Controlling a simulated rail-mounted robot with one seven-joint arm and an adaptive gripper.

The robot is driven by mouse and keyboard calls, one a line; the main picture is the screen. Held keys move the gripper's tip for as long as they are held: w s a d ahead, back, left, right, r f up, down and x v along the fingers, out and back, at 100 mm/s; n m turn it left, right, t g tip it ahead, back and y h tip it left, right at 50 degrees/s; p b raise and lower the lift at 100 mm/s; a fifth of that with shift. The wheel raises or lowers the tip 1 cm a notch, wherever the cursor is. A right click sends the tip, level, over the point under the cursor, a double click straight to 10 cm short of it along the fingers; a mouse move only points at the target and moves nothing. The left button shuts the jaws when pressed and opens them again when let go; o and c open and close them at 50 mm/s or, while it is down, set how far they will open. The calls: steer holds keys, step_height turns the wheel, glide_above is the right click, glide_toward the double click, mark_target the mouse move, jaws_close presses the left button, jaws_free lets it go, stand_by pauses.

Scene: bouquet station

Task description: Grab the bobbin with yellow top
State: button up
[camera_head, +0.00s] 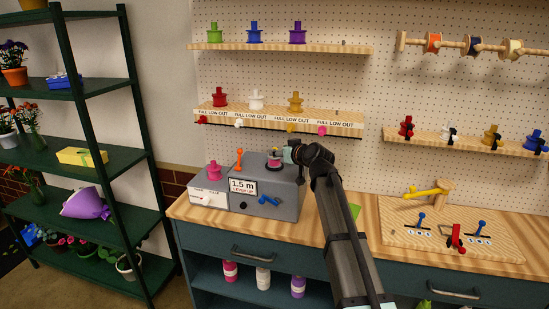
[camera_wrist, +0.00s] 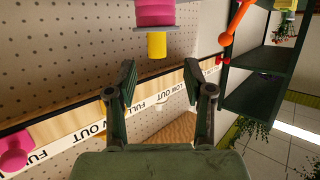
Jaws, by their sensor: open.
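In the wrist view, which is upside down, a bobbin (camera_wrist: 155,14) has a pink body, a grey disc and a yellow top (camera_wrist: 157,45) that points down in the picture. In the head view this bobbin (camera_head: 274,163) stands on the grey machine (camera_head: 272,192), small and beside my gripper (camera_head: 289,154); its yellow top is hard to make out there. In the wrist view my gripper (camera_wrist: 160,78) is open and empty. The yellow top lines up with the gap between its fingers, just beyond the fingertips and apart from them.
An orange lever (camera_head: 239,157) rises from the machine beside the bobbin. A pink bobbin (camera_head: 214,171) stands on the white box at left. Behind is a shelf (camera_head: 300,117) with red, white and gold bobbins. A wooden board (camera_head: 440,228) with small levers lies at right.

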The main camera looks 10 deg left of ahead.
steer(key=p+x, duration=0.2)
steer(key=x, duration=0.3)
steer(key=shift+w+d+r+p, duration=0.1)
steer(key=shift+d+r+p, duration=0.05)
steer(key=shift+p, duration=0.15)
steer(key=shift+w+f, duration=0.2)
steer(key=shift+f, duration=0.05)
jaws_close()
